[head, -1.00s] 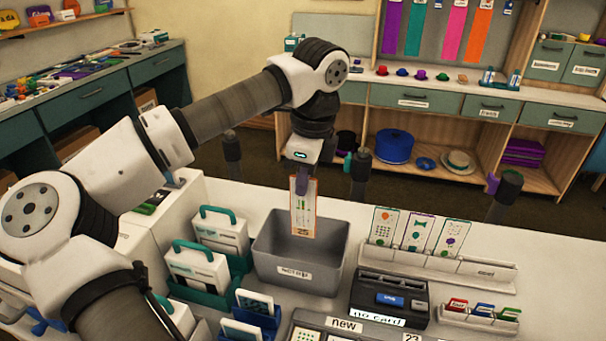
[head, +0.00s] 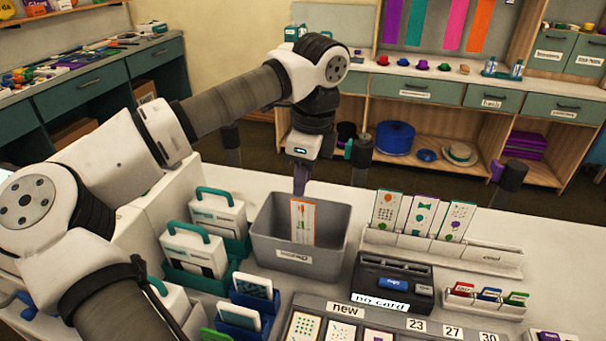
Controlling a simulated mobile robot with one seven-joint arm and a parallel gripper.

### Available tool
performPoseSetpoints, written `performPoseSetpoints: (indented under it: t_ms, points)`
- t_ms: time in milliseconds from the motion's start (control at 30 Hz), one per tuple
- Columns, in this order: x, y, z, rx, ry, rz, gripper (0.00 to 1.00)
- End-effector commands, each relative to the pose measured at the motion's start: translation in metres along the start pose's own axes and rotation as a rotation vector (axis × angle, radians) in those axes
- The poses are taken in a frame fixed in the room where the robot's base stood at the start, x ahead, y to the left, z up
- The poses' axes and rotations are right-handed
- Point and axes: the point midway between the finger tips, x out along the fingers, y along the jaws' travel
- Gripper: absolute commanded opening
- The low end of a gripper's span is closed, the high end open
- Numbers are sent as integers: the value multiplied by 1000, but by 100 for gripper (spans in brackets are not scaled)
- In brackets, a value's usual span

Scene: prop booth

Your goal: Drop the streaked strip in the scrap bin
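The streaked strip (head: 302,221), a pale card with an orange edge and orange and green streaks, stands roughly upright inside the grey scrap bin (head: 292,256). Its lower end is hidden behind the bin's front wall. My gripper (head: 300,190) points down over the bin, its purple fingertips at the strip's top edge. The strip's top shows just below the fingertips, no longer between them as far as I can see. The gap between the fingers is not visible from this side.
A rack with several upright strips (head: 423,215) stands right of the bin. A dark card reader (head: 392,283) reading "no card" is in front of it. White cases with green handles (head: 194,250) stand close on the left.

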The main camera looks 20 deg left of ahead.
Motion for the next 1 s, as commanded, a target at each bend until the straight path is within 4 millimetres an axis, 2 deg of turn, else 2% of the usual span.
performPoseSetpoints:
  t_ms: [233, 367, 800, 1000]
  points:
    - [-2, 0, 0, 0, -1, 0, 28]
    - [-14, -1, 0, -1, -1, -2, 28]
    - [-110, 0, 0, -1, -2, -2, 28]
    - [-134, 0, 0, 0, 1, -1, 28]
